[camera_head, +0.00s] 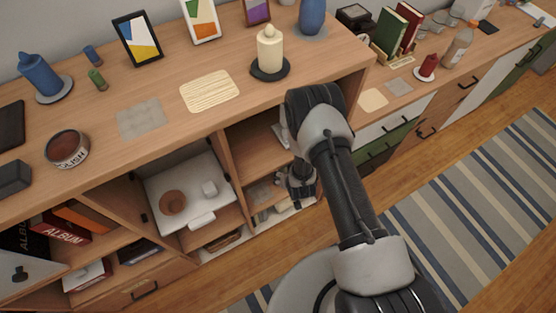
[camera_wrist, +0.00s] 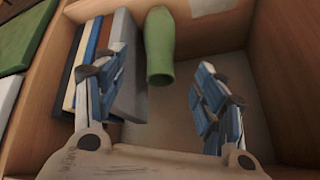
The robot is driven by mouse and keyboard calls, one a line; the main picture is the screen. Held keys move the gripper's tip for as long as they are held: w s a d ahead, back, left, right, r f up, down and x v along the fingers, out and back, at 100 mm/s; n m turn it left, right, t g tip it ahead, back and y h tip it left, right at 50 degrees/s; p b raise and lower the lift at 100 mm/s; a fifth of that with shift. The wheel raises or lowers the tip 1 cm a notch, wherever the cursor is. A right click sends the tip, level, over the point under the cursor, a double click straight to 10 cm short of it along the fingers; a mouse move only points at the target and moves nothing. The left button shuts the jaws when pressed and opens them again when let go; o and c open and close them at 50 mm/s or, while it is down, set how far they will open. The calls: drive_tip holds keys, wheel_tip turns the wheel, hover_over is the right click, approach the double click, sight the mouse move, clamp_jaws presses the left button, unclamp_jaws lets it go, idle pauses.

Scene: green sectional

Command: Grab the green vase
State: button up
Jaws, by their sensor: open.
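The green vase (camera_wrist: 160,48) shows in the wrist view inside a wooden compartment, at the upper middle of the picture. My gripper (camera_wrist: 158,92) is open, with blue-padded fingers on the left and right. The vase appears between and beyond the fingers, nearer the left one, and neither finger is visibly closed on it. In the head view my arm reaches down to the front of the wooden cabinet, and my gripper (camera_head: 303,190) is at a low opening there. I cannot make out the vase in the head view.
Several books (camera_wrist: 122,65) stand upright left of the vase, close to the left finger. The compartment's right wall (camera_wrist: 278,70) is beside the right finger. A cream candle (camera_head: 270,50) stands on the cabinet top (camera_head: 150,90). A striped rug (camera_head: 470,210) lies on the floor.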

drive_tip(key=b+x, duration=0.7)
drive_tip(key=x, duration=1)
drive_tip(key=shift+s+d+f, duration=0.1)
drive_tip(key=shift+c, duration=0.2)
drive_tip(key=c, duration=1.2)
drive_tip(key=shift+c, duration=0.4)
